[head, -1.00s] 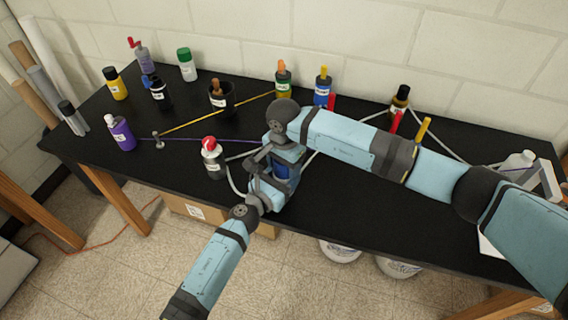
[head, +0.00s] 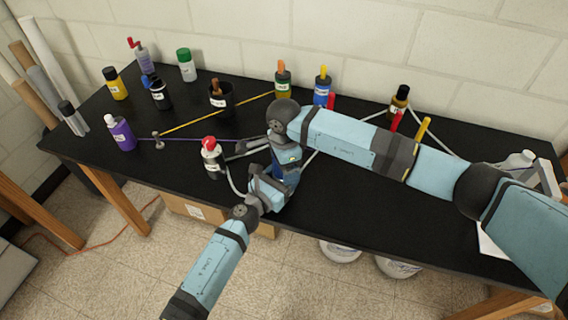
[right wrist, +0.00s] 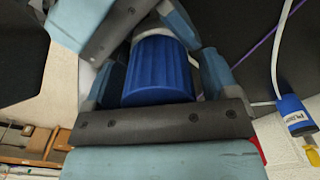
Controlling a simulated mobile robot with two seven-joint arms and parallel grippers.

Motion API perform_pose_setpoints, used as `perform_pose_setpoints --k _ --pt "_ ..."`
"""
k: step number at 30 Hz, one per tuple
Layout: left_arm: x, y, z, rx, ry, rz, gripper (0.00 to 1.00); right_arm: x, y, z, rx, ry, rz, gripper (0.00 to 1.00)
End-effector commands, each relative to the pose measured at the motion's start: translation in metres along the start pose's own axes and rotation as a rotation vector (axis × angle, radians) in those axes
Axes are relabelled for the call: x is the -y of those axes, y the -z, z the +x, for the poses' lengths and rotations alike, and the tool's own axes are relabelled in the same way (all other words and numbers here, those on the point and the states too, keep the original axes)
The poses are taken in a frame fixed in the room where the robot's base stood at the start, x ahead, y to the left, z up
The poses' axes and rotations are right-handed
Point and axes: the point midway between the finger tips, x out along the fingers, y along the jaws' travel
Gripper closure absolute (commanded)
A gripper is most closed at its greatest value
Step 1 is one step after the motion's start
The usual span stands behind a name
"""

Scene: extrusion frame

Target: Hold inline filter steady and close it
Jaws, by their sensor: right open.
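The inline filter shows in the right wrist view as a ribbed dark blue cylinder (right wrist: 158,72) with a pale top. In the head view it is mostly hidden behind my arms. My right gripper (right wrist: 160,62) has its fingers apart on either side of the blue cylinder; I cannot tell whether either touches it. My left gripper (head: 268,186) is beside the right one at the front of the bench. A light blue block with a dark bar crosses the top left of the wrist view, near the filter's pale top. The left fingers cannot be made out clearly.
A red-capped bottle (head: 212,158) stands close to the left of the grippers on the black bench (head: 380,215). A purple bottle (head: 121,134) and a dark cup (head: 221,98) are farther left. Pale tubing runs around the grippers. The bench front right of them is clear.

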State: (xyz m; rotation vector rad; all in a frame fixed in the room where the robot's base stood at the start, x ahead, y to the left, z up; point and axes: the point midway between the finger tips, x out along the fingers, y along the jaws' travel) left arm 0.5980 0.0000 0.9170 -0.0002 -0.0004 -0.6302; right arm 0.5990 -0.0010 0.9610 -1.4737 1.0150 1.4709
Motion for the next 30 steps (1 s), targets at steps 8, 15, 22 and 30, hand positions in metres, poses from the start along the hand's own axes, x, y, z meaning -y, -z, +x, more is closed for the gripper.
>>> perform_pose_setpoints --k 8,15,22,30 --pt "-0.001 0.0 0.0 -0.001 -0.001 0.0 1.0 0.0 -0.002 -0.022 0.003 0.001 -0.004 0.17" --pt "0.0 0.001 0.0 -0.001 0.0 0.0 1.0 -0.001 -0.002 -0.045 0.002 -0.001 -0.003 0.17" --pt "0.0 0.0 0.0 0.0 0.0 0.0 1.0 -0.001 -0.001 -0.045 0.002 -0.001 -0.004 0.2" --pt "0.0 0.0 0.0 0.0 0.0 0.0 1.0 0.0 -0.002 -0.064 0.002 0.001 -0.259 0.2"
